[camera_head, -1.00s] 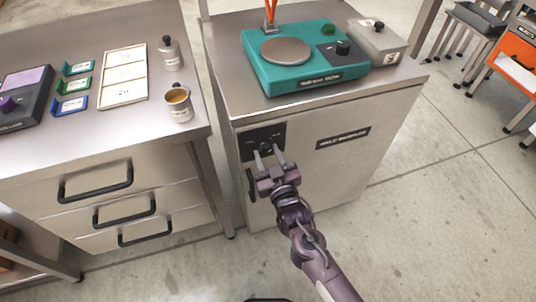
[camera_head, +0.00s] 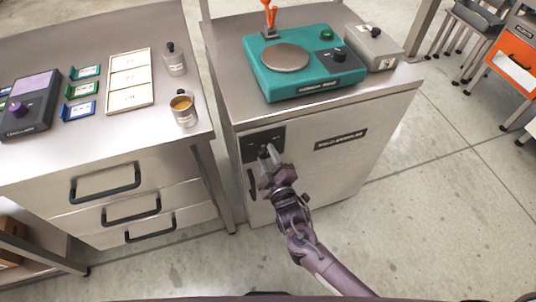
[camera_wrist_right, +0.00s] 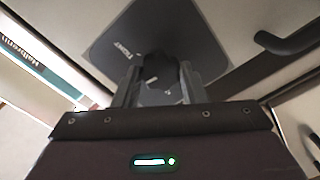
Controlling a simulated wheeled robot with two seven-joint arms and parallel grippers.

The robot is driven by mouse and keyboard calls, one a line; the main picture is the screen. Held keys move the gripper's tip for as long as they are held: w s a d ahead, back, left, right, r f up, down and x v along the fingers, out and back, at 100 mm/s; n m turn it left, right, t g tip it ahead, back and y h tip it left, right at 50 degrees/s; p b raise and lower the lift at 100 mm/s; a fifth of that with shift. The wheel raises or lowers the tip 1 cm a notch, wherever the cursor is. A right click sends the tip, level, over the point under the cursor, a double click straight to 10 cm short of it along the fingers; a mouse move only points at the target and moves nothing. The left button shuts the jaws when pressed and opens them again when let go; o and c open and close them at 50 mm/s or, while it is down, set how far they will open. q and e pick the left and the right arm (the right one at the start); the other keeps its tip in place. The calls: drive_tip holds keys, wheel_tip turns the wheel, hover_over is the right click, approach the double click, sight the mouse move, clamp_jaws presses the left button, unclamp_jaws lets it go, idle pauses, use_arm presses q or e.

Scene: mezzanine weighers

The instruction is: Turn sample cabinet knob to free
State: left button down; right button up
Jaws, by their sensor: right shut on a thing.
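The sample cabinet (camera_head: 335,175) is a pale grey metal box with a dark label on its front. A dark plate (camera_head: 247,143) at the front's upper left carries the black knob (camera_wrist_right: 158,70). My right gripper (camera_head: 268,155) reaches the plate from below, its two pale fingers on either side of the knob. In the right wrist view the gripper (camera_wrist_right: 158,88) is shut on the knob, and the fingers look rolled against the plate. The plate's lettering is partly hidden and too small to read fully. My left gripper is in neither view.
A black cabinet handle (camera_head: 252,185) is just left of my right gripper. A teal scale (camera_head: 305,85) and a grey box (camera_head: 385,55) stand on the cabinet.

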drive_tip(key=n+p, duration=0.1)
drive_tip(key=n, duration=0.2)
drive_tip(key=shift+n, duration=0.4)
drive_tip(key=n+p, duration=0.1)
drive_tip(key=n, duration=0.2)
drive_tip(key=shift+n, duration=0.3)
drive_tip(key=n+p, duration=0.2)
drive_tip(key=n, duration=0.2)
drive_tip(key=shift+n, duration=0.4)
drive_tip(key=shift+f+n, duration=0.1)
drive_tip(key=shift+n, duration=0.7)
drive_tip(key=o, duration=1)
